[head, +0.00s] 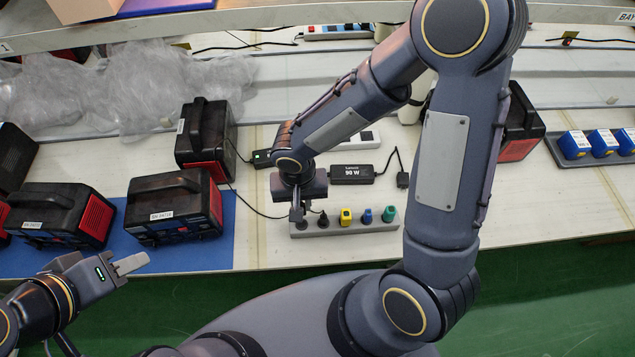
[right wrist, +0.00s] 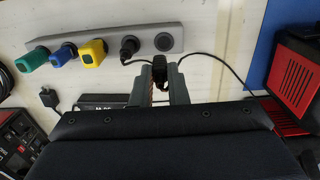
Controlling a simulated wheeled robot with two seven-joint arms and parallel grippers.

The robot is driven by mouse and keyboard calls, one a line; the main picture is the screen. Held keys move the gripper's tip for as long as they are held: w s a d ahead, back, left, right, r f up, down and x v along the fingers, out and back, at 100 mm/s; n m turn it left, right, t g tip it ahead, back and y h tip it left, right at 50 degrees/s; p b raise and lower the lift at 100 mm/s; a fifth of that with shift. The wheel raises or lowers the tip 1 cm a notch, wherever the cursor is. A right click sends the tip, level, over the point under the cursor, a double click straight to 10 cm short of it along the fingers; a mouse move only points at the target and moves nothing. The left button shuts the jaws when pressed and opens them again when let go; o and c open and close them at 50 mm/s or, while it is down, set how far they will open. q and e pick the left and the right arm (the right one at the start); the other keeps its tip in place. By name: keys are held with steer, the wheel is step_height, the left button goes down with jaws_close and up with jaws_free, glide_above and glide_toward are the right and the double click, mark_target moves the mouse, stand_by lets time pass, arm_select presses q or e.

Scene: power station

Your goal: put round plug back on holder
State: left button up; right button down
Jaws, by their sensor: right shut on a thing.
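The grey holder strip (head: 345,228) lies on the table and also shows in the right wrist view (right wrist: 145,43). It carries a green plug (head: 389,214), a blue plug (head: 367,215), a yellow plug (head: 346,217) and a black plug (right wrist: 129,45). The end socket (right wrist: 167,42) beside the black plug is empty. My right gripper (head: 298,212) is shut on a black round plug (right wrist: 162,69), close to that empty end; the plug appears apart from the socket. My left gripper (head: 131,264) is off to the left, away from the holder; its finger gap is unclear.
A black adapter (head: 352,174) lies behind the holder. Black-red power stations (head: 176,207) stand left on a blue mat (head: 215,250). Blue boxes (head: 575,144) sit in a tray at right. Cables run near the holder. The table's front edge is close.

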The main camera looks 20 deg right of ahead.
steer(key=shift+r, duration=0.15)
steer(key=shift+s+a+f+b, duration=0.1)
steer(key=shift+a+f+b, duration=0.25)
steer(key=shift+a, duration=0.1)
steer(key=f+b, duration=0.2)
steer(key=f, duration=0.1)
steer(key=shift+d, duration=0.2)
step_height(320, 180, down, 2)
steer(key=shift+f+b, duration=0.15)
steer(key=shift+b, duration=0.85)
steer(key=shift+f+b, duration=0.2)
steer(key=shift+b, duration=0.15)
steer(key=shift+f+b, duration=0.1)
steer(key=shift+b, duration=0.35)
steer(key=c, duration=1.3)
jaws_free()
steer(key=shift+c, duration=0.2)
step_height(320, 180, up, 8)
steer(key=shift+p, duration=0.3)
